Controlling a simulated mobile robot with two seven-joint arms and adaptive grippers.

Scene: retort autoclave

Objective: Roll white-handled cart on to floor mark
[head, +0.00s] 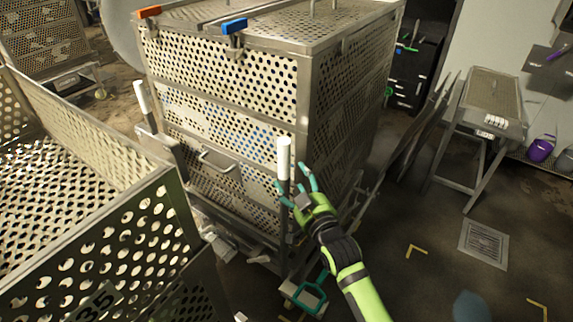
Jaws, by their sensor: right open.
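The white-handled cart carries a large perforated metal basket (225,130) in the middle of the head view. One white handle (284,158) stands upright at its near right corner; the other white handle (141,98) is at the left. My right gripper (296,180) has its teal fingers spread beside the near handle, around the lower part of its post. It is open; whether it touches the post is hard to tell. Yellow floor marks show as corners on the floor, one (416,250) right of the cart and another (537,308) at the bottom right. My left gripper is out of view.
Another perforated basket (130,225) stands close on the left, near the cart. A metal table (490,100) stands at the right, with a floor grate (484,243) in front. A teal loop (306,296) is low by the cart's near corner. The floor around the right-hand marks looks clear.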

